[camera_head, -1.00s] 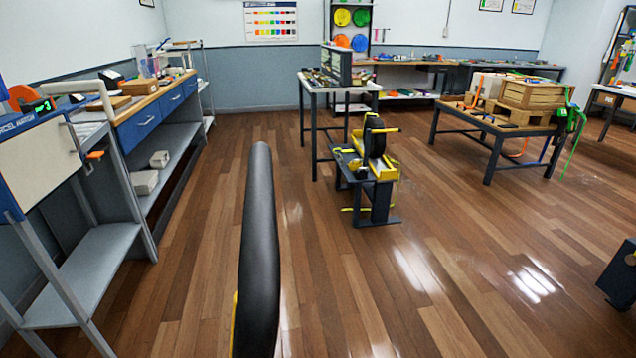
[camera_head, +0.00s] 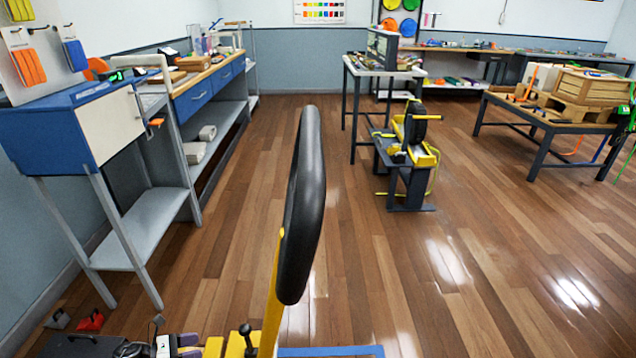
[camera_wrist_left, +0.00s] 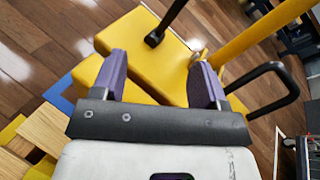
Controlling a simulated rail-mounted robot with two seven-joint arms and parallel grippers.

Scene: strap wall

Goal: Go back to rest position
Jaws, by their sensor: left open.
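My left gripper (camera_head: 190,346) shows at the bottom edge of the head view, with purple fingers and a white body. In the left wrist view its two purple fingers (camera_wrist_left: 158,78) stand apart, open, with nothing held between them. Yellow panels (camera_wrist_left: 150,45) lie beyond the fingertips; whether the fingers touch them I cannot tell. In the head view, yellow parts (camera_head: 238,346) sit just right of the gripper. A yellow post with a thick black padded handle (camera_head: 306,205) rises beside them. My right gripper is in neither view.
A blue and white cabinet (camera_head: 65,135) and a long workbench (camera_head: 190,98) line the left wall. A black and yellow machine (camera_head: 410,150) stands ahead. A table with wooden crates (camera_head: 590,88) is at right. The wooden floor (camera_head: 390,270) between is clear.

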